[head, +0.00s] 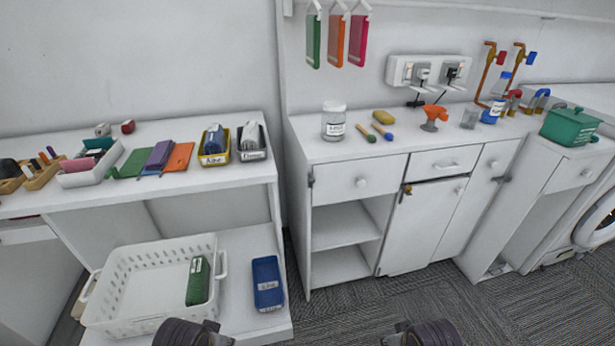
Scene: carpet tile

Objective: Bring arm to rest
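Only short dark rounded pieces of my two arms show, at the bottom edge of the head view. One is left of the middle, in front of the lower shelf, and the other is right of the middle, over the carpet. No gripper fingers show on either side. Both grippers are out of view, so whether they hold anything is hidden. Neither visible arm piece appears to touch furniture.
A white shelf unit (215,187) at left bears trays and coloured folders. Its lower shelf holds a white basket (125,285) and a blue bin (267,283). A white cabinet counter (300,140) at right bears a jar (334,121). Carpet (350,312) is clear.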

